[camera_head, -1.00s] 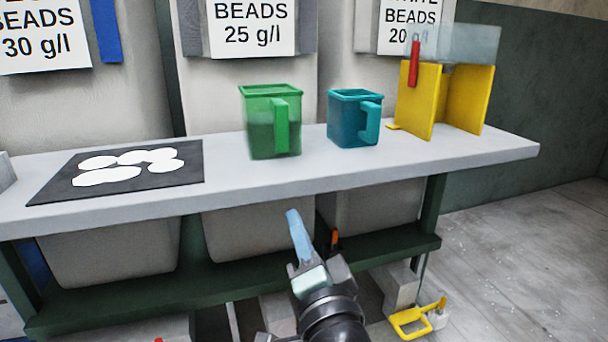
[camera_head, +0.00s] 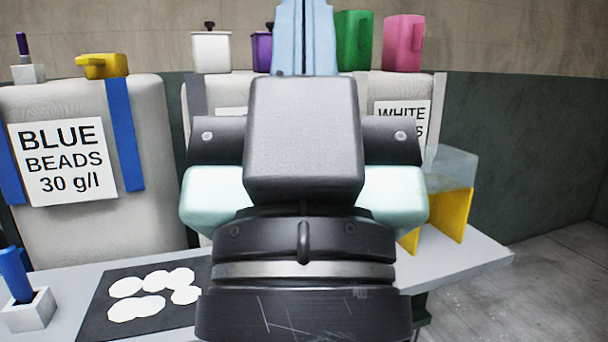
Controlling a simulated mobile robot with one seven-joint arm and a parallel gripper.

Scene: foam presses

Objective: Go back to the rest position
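My gripper (camera_head: 305,36) stands upright in the middle of the head view, close to the camera. Its light blue fingers point up and lie together with only a thin seam between them. Nothing shows held in them. Its dark body and pale green sides cover the middle of the bench and much of the sacks behind.
The grey bench (camera_head: 462,262) runs across below. On it are a black mat (camera_head: 98,318) with white discs, a block with a blue handle (camera_head: 14,275) and a yellow stand (camera_head: 455,212). A blue beads sack (camera_head: 65,225) stands behind. Jugs, including pink (camera_head: 403,42), line the top.

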